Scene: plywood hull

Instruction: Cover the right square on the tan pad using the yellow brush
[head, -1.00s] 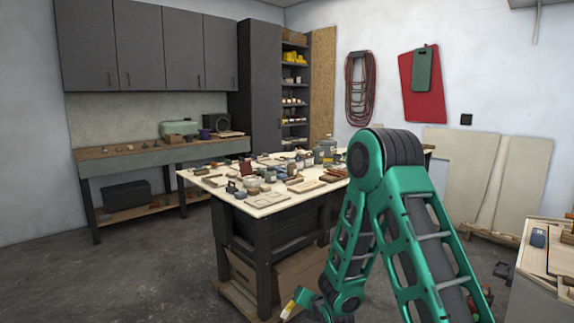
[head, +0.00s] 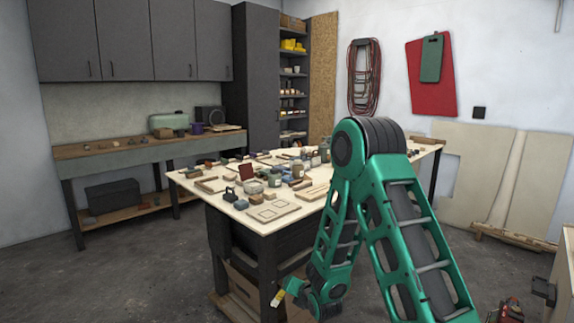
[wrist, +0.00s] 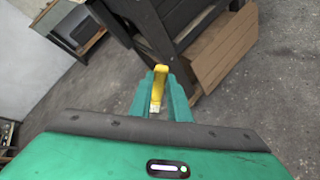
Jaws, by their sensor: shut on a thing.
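My gripper (head: 291,289) is low, in front of the table's near leg and below the tabletop. It is shut on the yellow brush (head: 277,299). In the wrist view the brush (wrist: 158,82) sticks up between the green fingers of my gripper (wrist: 160,92), over the floor. A tan pad (head: 273,211) with outlined squares lies at the table's near corner, above and apart from my gripper. The squares are too small to tell whether either has paint on it.
The light tabletop (head: 238,215) is crowded with jars, blocks and other flat boards. A long bench (head: 110,150) runs along the back wall. Grey floor (head: 150,275) is clear at left.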

